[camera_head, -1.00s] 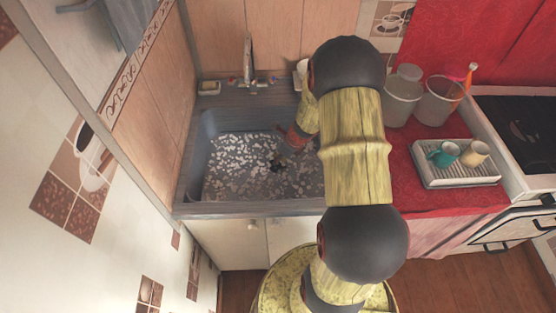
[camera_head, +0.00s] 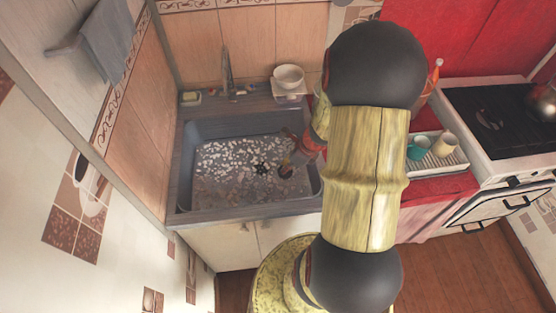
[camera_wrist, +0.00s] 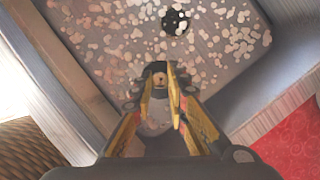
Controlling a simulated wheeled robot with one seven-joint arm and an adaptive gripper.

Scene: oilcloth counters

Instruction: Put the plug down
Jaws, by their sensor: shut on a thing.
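My gripper (camera_wrist: 160,85) is shut on the plug (camera_wrist: 158,73), a small dark-rimmed piece with a brownish face between the fingertips in the wrist view. In the head view my gripper (camera_head: 291,161) reaches down into the sink (camera_head: 188,165), and the plug (camera_head: 285,171) is a small dark shape at its tip. The dark drain hole (camera_head: 260,169) is uncovered, a little left of the plug. In the wrist view the drain (camera_wrist: 176,22) is beyond the fingertips, near the top. I cannot tell whether the plug touches the sink floor.
The sink walls stand around my gripper. A tap (camera_head: 227,72) and a white bowl (camera_head: 289,76) are behind the sink. At right are a dish rack (camera_head: 444,160) with a teal cup (camera_head: 420,146) and a cream cup (camera_head: 445,144), and a stove (camera_head: 500,118).

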